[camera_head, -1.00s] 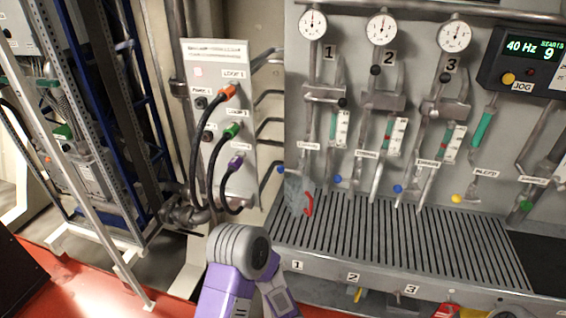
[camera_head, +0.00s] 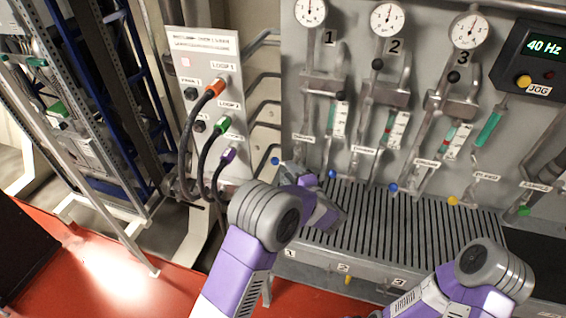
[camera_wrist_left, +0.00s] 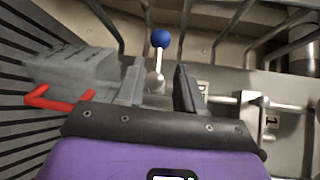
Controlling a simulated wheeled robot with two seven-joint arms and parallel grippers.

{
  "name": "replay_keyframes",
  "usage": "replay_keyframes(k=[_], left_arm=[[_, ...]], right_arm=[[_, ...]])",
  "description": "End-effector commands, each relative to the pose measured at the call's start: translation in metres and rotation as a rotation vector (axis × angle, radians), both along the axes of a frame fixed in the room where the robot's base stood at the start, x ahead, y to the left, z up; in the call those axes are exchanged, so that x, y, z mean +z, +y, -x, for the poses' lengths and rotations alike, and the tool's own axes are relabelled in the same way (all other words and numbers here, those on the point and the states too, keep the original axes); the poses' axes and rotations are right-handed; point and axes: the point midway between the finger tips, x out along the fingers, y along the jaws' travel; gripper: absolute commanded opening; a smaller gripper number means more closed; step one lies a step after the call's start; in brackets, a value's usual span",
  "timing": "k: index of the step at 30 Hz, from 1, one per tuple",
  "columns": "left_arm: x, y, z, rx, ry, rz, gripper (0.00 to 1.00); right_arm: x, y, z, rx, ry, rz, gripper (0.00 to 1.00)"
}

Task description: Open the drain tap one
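A short metal lever with a blue ball knob (camera_wrist_left: 160,38) stands upright between the two fingers of my left gripper (camera_wrist_left: 160,88) in the left wrist view. The fingers are apart, with a gap on each side of the lever; no grip shows. In the head view the left gripper (camera_head: 318,205) is at the left end of the grated tray, just below the leftmost blue knob (camera_head: 275,160). I cannot read a label that names this lever as drain tap one. Part of my right arm shows at the lower right, but its gripper is not in view.
A grey jug with a red handle (camera_wrist_left: 60,97) is left of the fingers in the wrist view. The slatted tray (camera_head: 400,225) runs right below the gauge panel. Further blue knobs (camera_head: 332,173) and a yellow knob (camera_head: 452,200) line the panel. Cables hang from the socket board (camera_head: 205,75).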

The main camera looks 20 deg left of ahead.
Motion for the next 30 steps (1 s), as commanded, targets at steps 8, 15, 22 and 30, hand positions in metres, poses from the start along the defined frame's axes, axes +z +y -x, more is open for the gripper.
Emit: replay_keyframes(k=[8,15,22,30], left_arm=[[-0.006,0.029,-0.029,0.003,0.004,0.0,0.37],[-0.008,0.034,-0.035,0.0,0.005,0.001,0.37],[-0.008,0.034,-0.035,0.001,0.005,0.0,0.26],[-0.008,0.034,-0.035,0.001,0.006,0.001,0.0]], right_arm=[[0.004,0.0,0.0,0.0,0.0,0.0,0.42],[0.005,0.0,0.0,0.0,0.0,0.0,0.42],[0.005,0.0,0.0,0.0,0.0,0.0,0.42],[0.005,0.0,0.0,0.0,0.0,0.0,0.42]])
